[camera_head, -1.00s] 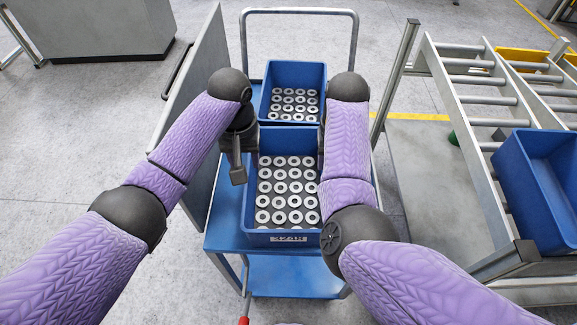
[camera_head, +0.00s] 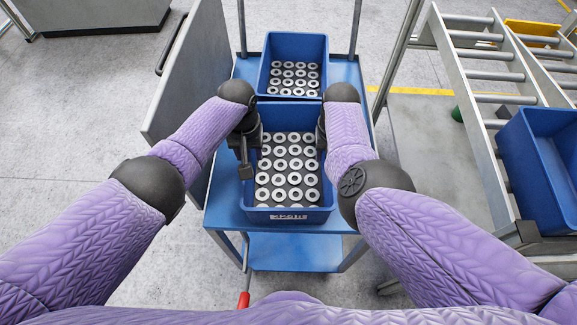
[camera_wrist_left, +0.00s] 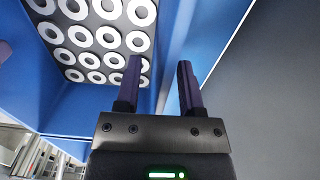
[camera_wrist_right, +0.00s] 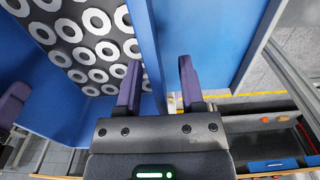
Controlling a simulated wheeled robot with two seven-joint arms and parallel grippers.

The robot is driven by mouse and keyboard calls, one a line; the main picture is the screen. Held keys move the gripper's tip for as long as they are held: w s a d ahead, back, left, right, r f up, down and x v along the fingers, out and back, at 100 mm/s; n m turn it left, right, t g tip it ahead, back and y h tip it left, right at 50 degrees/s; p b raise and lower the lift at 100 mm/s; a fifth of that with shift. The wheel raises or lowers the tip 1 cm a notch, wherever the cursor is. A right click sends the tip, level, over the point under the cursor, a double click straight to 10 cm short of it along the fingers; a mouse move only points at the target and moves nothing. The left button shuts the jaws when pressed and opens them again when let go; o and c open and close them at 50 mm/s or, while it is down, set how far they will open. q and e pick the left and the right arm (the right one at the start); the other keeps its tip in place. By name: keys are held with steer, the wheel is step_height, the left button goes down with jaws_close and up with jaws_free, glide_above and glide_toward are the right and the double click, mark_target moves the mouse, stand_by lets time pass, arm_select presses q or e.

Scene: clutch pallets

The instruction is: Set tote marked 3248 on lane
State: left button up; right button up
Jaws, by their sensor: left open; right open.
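The near blue tote (camera_head: 289,216) sits on the blue cart and holds rows of grey ring-shaped discs. Its front label is too blurred to read. A second blue tote with discs (camera_head: 266,78) stands behind it. My left gripper (camera_head: 246,163) is open at the near tote's left wall, with that wall (camera_wrist_left: 165,75) between its fingers (camera_wrist_left: 158,85) in the left wrist view. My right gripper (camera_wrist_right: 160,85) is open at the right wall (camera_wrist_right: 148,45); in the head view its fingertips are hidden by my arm.
The blue cart (camera_head: 225,210) has an upright grey panel (camera_head: 185,85) on its left. A metal post (camera_head: 398,55) stands between cart and lane.

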arm_select(q)
steer(key=shift+f, duration=0.65)
arm_select(e)
steer(key=shift+a+f, duration=0.2)
steer(key=shift+f, duration=0.45)
arm_select(q)
steer(key=shift+c, duration=0.2)
arm_select(e)
steer(key=shift+c, duration=0.3)
arm_select(q)
jaws_close()
arm_select(e)
jaws_close()
